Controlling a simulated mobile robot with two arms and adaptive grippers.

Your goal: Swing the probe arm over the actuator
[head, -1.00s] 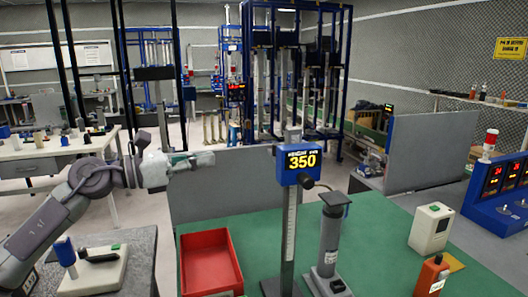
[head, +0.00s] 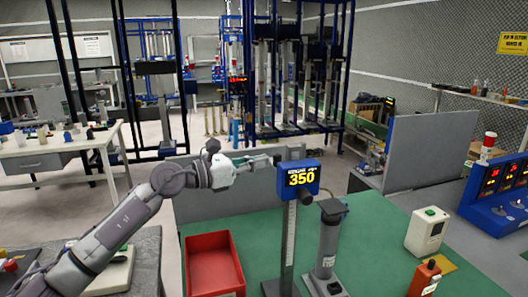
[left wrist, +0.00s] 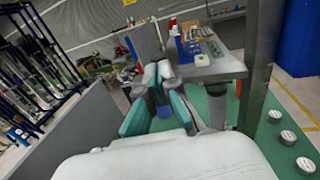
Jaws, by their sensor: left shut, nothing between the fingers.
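A grey upright post (head: 288,240) with a scale carries a blue display head (head: 298,178) reading 350. A dark knob (head: 307,198) sticks out below the head's right side. I cannot tell which part is the probe arm. A grey cylinder with a dark square cap (head: 329,240), perhaps the actuator, stands upright just right of the post. My left gripper (head: 275,160) is shut and empty, its tips beside the post's upper part, left of the display; contact is unclear. In the left wrist view its teal-sided fingers (left wrist: 160,88) are closed together. My right gripper is not in view.
A red bin (head: 213,266) sits on the green bench top (head: 390,235), left of the post. A white box (head: 427,231) and an orange device (head: 426,276) stand to the right. A grey panel (head: 200,205) backs the bench. Green surface lies clear between cylinder and box.

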